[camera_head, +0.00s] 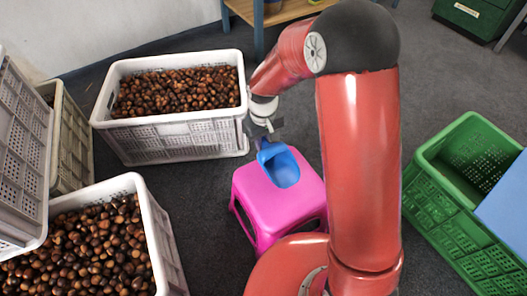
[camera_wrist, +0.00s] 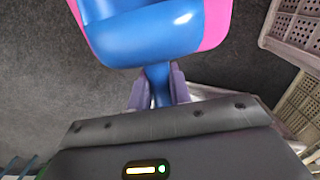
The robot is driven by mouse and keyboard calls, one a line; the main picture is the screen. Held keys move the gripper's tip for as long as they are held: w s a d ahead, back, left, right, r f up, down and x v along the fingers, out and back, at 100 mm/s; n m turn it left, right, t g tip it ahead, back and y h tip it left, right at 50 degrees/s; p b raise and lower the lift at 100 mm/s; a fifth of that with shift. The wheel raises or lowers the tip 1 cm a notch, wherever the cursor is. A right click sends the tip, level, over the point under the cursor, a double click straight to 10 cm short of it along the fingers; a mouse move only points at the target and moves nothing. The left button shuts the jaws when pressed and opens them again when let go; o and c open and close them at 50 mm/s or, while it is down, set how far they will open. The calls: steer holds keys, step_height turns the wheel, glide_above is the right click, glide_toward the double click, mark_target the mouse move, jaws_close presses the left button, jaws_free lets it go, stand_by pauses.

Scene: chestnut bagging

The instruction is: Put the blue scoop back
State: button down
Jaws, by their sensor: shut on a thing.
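The blue scoop (camera_head: 281,167) is over the pink stool (camera_head: 258,187) in the head view; I cannot tell whether it rests on the seat. In the wrist view the scoop (camera_wrist: 160,30) fills the top middle, with its handle running down between my fingers. The pink stool (camera_wrist: 216,22) shows behind it. My gripper (camera_head: 263,133) is at the stool's far edge in the head view. In the wrist view my gripper (camera_wrist: 158,90) is shut on the scoop's handle. The scoop's bowl looks empty.
A white crate of chestnuts (camera_head: 185,142) stands behind left of the stool. Another chestnut crate (camera_head: 165,240) is at front left. A green crate (camera_head: 455,235) with a blue panel (camera_head: 507,205) over it is at right. Grey floor is clear around the stool's left side.

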mark_target(263, 151)
steer(key=shift+f+b, duration=0.3)
steer(key=shift+f, duration=2.1)
steer(key=shift+f, duration=0.15)
steer(key=c, duration=1.3)
jaws_free()
